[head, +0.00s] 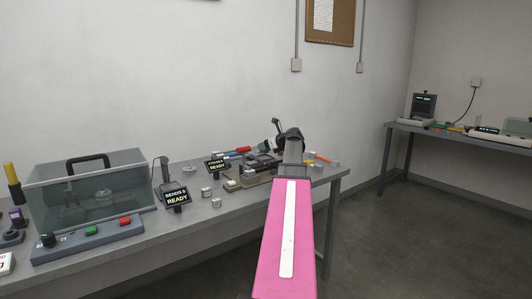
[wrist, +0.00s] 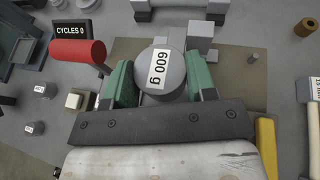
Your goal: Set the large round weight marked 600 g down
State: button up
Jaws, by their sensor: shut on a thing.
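The large round grey weight (wrist: 176,60), with a white label reading 600 g, sits between the green pads of my gripper (wrist: 160,75) in the wrist view. The pads press on it from both sides and the gripper is shut on it. Below and around it shows a brown base plate (wrist: 240,85) with grey blocks. I cannot tell whether the weight's underside touches anything. In the head view my gripper (head: 289,138) is over the right part of the grey table (head: 240,212), and my pink arm link hides much of what lies below; the weight cannot be made out there.
A red-handled part (wrist: 78,52) stands close left of the gripper, near a CYCLES 0 display (wrist: 73,28). Small weights (wrist: 40,90) lie at left. A yellow handle (wrist: 266,148) lies at right. A clear-covered box (head: 90,190) stands at the table's left.

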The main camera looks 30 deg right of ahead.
jog(key=shift+f, duration=1.4)
jog(key=shift+f, duration=0.1)
jog(key=o, duration=1.3)
jog(key=shift+s, duration=0.15)
jog(key=v, duration=1.1)
jog(key=shift+s+d+r, duration=0.15)
jog(key=shift+s+r, duration=0.15)
